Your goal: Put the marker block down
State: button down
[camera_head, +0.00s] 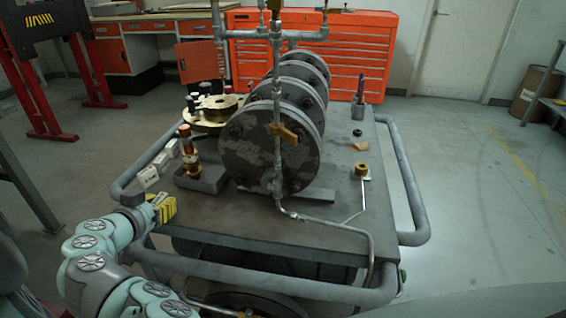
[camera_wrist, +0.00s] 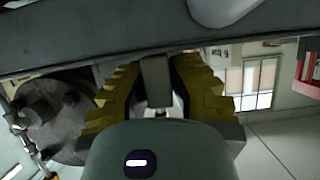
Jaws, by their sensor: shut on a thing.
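My gripper (camera_head: 164,208), with yellow ridged fingers, is at the near left corner of the cart, beside the rail. In the wrist view, the two fingers of my gripper (camera_wrist: 158,72) are shut on a small grey block, the marker block (camera_wrist: 156,82), whose far end is cut off from sight by the cart's dark edge. In the head view only a pale bit of the marker block (camera_head: 159,198) shows between the fingers. I cannot tell whether it touches the cart top.
Several pale blocks (camera_head: 148,177) stand in a row along the cart's left edge. A grey tray (camera_head: 205,180) with a brass fitting is close by to the right. Large round flanges (camera_head: 265,150) fill the middle. The near part of the cart top (camera_head: 225,213) is bare.

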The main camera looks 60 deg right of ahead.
jog(key=shift+f, duration=0.15)
jog(key=c, duration=1)
grip_release()
jog(key=shift+r, duration=0.2)
